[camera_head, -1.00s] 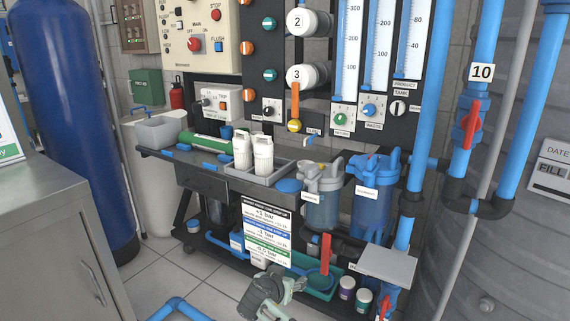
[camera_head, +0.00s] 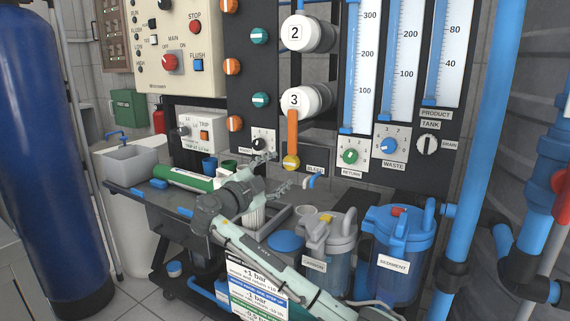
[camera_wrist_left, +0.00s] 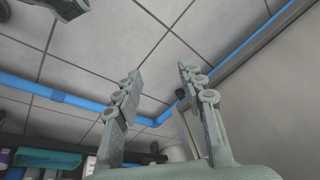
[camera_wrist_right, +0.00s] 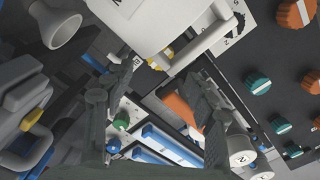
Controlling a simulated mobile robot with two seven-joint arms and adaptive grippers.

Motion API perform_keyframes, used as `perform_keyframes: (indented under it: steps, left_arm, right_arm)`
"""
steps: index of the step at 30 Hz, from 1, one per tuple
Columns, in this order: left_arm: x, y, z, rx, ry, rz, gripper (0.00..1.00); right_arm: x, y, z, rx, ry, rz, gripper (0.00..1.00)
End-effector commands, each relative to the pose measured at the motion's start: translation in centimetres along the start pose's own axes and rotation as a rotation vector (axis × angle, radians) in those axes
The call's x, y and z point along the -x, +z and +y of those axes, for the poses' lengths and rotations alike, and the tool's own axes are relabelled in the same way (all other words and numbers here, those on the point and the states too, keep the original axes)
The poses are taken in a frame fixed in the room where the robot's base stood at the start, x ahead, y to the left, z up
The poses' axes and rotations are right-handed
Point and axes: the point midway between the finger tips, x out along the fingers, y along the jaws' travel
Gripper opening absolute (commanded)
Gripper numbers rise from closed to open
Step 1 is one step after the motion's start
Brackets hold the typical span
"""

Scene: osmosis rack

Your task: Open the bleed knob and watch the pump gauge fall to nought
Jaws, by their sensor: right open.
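A small yellow knob (camera_head: 291,162) sits on the dark panel below the orange handle, left of a label reading BLEED (camera_head: 315,170). What looks like the same knob shows beyond my right fingertips in the right wrist view (camera_wrist_right: 159,60). My right gripper (camera_head: 277,172) is open and empty, in front of the panel, a little left of and below the yellow knob. No contact is visible. My left gripper (camera_wrist_left: 160,72) is open and empty above the tiled floor, seen only in its wrist view. I cannot make out a pump gauge.
A black knob (camera_head: 259,144) on a white plate is close to the right gripper. A small spout (camera_head: 313,182) is below the label. Grey (camera_head: 330,240) and blue (camera_head: 398,245) filter housings stand at right. My right forearm crosses the bench.

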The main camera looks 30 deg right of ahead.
Motion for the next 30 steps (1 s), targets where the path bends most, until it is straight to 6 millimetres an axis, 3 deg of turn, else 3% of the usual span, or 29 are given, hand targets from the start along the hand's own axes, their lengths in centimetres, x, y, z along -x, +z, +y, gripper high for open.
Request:
perform_keyframes:
  steps: [3, 9, 19, 30]
  left_arm:
    - [-0.7, 0.2, 0.2, 0.001, 0.006, -0.004, 0.40]
    - [-1.7, 0.6, 0.4, 0.002, 0.012, -0.008, 0.40]
    - [-2.0, 0.7, 0.5, 0.003, 0.014, -0.008, 0.40]
    - [-1.9, 0.7, 0.5, 0.002, 0.014, -0.008, 0.40]
  right_arm:
    - [-2.1, -0.2, -0.2, 0.002, -0.001, 0.003, 0.56]
    - [-4.2, 0.0, -0.1, 0.002, -0.001, 0.000, 0.56]
    - [-4.7, 0.1, 0.0, 0.001, 0.000, -0.002, 0.56]
    - [-4.7, 0.1, 0.0, 0.001, 0.000, -0.002, 0.12]
